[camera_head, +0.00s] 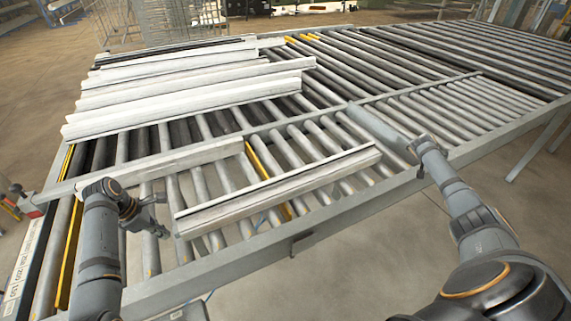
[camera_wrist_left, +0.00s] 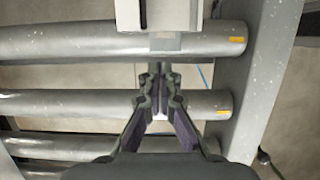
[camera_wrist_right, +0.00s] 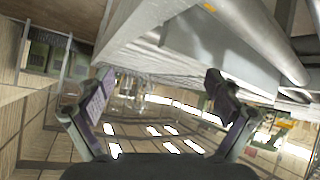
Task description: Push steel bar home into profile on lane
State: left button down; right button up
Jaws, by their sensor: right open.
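The pale profile (camera_head: 280,190) lies slantwise across the rollers of the near lane, with a dark slot along its top. The left wrist view shows its near end (camera_wrist_left: 127,14) at the top. A short grey piece, seemingly the end of the steel bar (camera_wrist_left: 166,42), sticks out of it; the rest is hidden. My left gripper (camera_head: 154,212) is beside the profile's left end. Its fingertips are nearly together, with nothing seen between them, just short of the grey piece. My right gripper (camera_wrist_right: 160,82) is open and empty by a grey metal frame; the head view does not show its fingers clearly.
Several white profiles (camera_head: 190,75) lie side by side on the back rollers. A pale rail (camera_head: 160,165) borders the near lane behind. The conveyor's front frame (camera_head: 330,232) runs between the lane and the floor. Bare rollers (camera_head: 450,105) extend to the right.

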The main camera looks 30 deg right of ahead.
jog(key=w+a+r+m+y, duration=0.2)
jog(key=w+a, duration=0.4)
jog(key=a, duration=0.3)
jog(key=w+a+r+m+t+y, duration=0.1)
jog(key=w+a+r+m, duration=0.1)
jog(key=w+a, duration=0.6)
jog(key=w+a+r+m+y, duration=0.25)
jog(key=w+a, duration=0.25)
jog(key=a, duration=0.6)
jog(key=a+f+g, duration=0.1)
jog(key=a, duration=0.4)
jog(key=s+a+f+g, duration=0.1)
jog(key=a, duration=0.5)
jog(key=a+f, duration=0.1)
jog(key=a, duration=0.4)
jog(key=shift+s+a+f+g, duration=0.1)
jog(key=shift+s+a+g, duration=0.1)
jog(key=shift+s+g, duration=0.15)
jog(key=g, duration=0.2)
send_near(293, 182)
jog(key=shift+m, duration=0.25)
jog(key=x, duration=1)
jog(key=shift+f, duration=0.25)
jog(key=c, duration=1.9)
